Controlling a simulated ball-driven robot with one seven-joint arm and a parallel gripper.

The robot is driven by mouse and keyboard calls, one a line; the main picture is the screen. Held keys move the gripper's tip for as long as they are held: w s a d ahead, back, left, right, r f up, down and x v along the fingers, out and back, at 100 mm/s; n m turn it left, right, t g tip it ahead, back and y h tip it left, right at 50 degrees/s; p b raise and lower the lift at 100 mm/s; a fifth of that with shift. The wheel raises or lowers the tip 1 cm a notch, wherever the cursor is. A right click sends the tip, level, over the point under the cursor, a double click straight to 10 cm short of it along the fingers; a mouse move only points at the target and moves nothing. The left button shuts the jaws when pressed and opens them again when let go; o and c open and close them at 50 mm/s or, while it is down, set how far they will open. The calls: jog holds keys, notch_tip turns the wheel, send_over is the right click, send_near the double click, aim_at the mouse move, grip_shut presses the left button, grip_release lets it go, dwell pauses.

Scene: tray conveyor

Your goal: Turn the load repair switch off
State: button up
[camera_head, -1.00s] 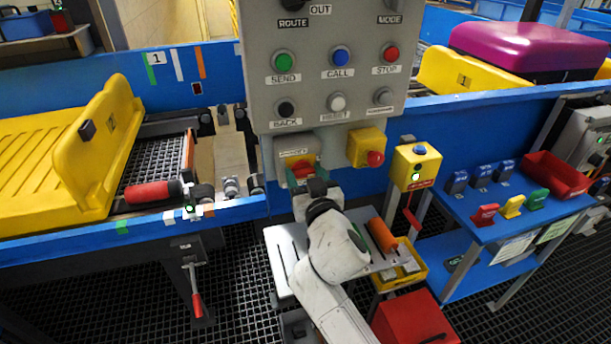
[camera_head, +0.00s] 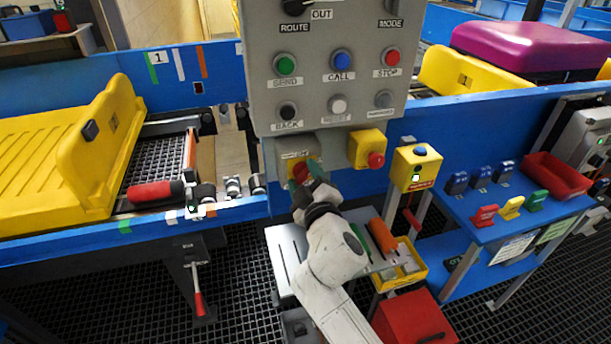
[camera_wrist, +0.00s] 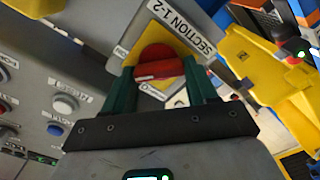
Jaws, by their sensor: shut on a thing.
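The switch (camera_head: 301,171) has a red rotary handle on a yellow plate. It is on a grey box under the control panel, and its label is too small to read in the head view. In the wrist view the red handle (camera_wrist: 158,69) lies between my green fingers, beside a plate reading "SECTION 1-2". My gripper (camera_head: 303,179) is shut on the handle, one finger on each side. It also shows in the wrist view (camera_wrist: 160,72). The fingers look tilted in the head view.
The grey control panel (camera_head: 320,75) with several buttons is right above. A yellow box with a red button (camera_head: 375,160) is close to the right. A grey shelf (camera_head: 288,250) with an orange cylinder (camera_head: 382,236) lies below. The blue conveyor side (camera_head: 240,209) runs behind.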

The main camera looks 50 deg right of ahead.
jog(key=n+p, duration=0.1)
jog(key=n, duration=0.3)
jog(key=shift+a+n, duration=0.1)
jog(key=shift+n, duration=0.2)
jog(key=shift+w+f+n+p, duration=0.15)
jog(key=shift+n+p, duration=0.45)
jog(key=shift+n, duration=1.3)
jog(key=o, duration=1.1)
jog(key=shift+c, duration=0.2)
jog(key=b+v, duration=0.2)
jog(key=v, duration=0.9)
jog(key=shift+b, duration=0.3)
